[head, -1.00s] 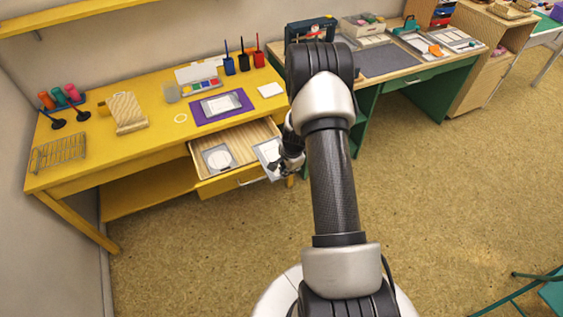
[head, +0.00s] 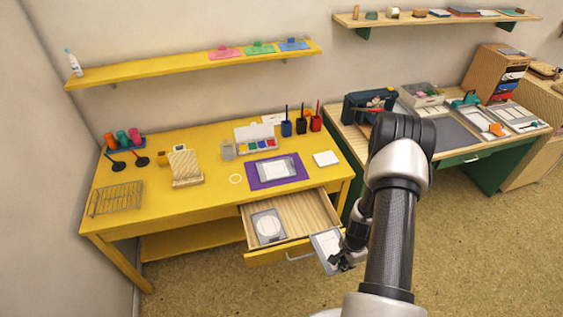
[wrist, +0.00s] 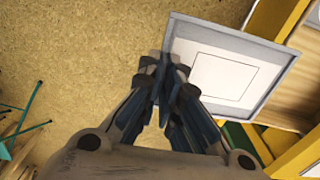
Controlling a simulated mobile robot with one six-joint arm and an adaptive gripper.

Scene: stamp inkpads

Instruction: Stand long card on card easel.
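My gripper (head: 345,258) appears shut on the edge of a grey-framed plate (head: 327,247) with a white rectangular middle. The plate is tilted in front of the open drawer; in the wrist view it (wrist: 185,50) reaches up and right from the fingers (wrist: 165,68). A wooden stand (head: 186,168), seemingly the card easel, stands on the left of the yellow desk, with a small white patch at its top. A similar grey frame with a pale middle (head: 276,168) lies on a purple mat (head: 256,182). I cannot tell which pale piece is the long card.
On the yellow desk (head: 215,202) are a wire rack (head: 117,201), a colour inkpad box (head: 256,145), pen cups (head: 301,125) and a white square (head: 326,158). The desk's front middle is fairly clear.

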